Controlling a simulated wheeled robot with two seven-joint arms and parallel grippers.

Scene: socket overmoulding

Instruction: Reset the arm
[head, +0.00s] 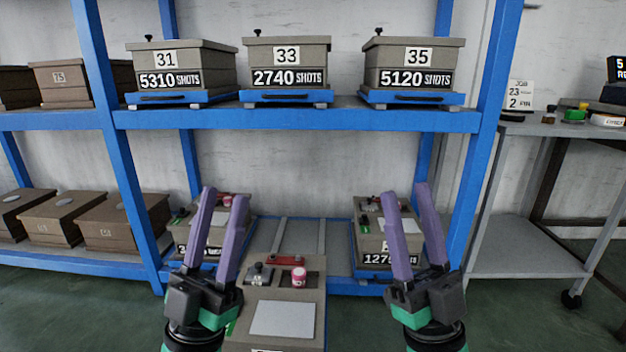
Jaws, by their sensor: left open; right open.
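My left gripper (223,210) is in the lower middle of the head view, with purple fingers pointing up. It is open and empty. My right gripper (408,205) stands to its right in the same pose, also open and empty. Both are in front of the lower shelf of the blue rack. Each partly hides a grey box behind it: the left box (183,233) and the right box (376,245), marked "127" and more. A grey-beige unit (285,318) with a pale panel, a red part and a pink-and-white cap lies low between the grippers.
Boxes 31 (181,65), 33 (287,62) and 35 (412,63) stand on blue trays on the upper shelf (300,121). Brown boxes (120,218) fill the left bay. A grey wheeled table (562,130) with small items stands at right. Blue posts (490,120) flank the middle bay.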

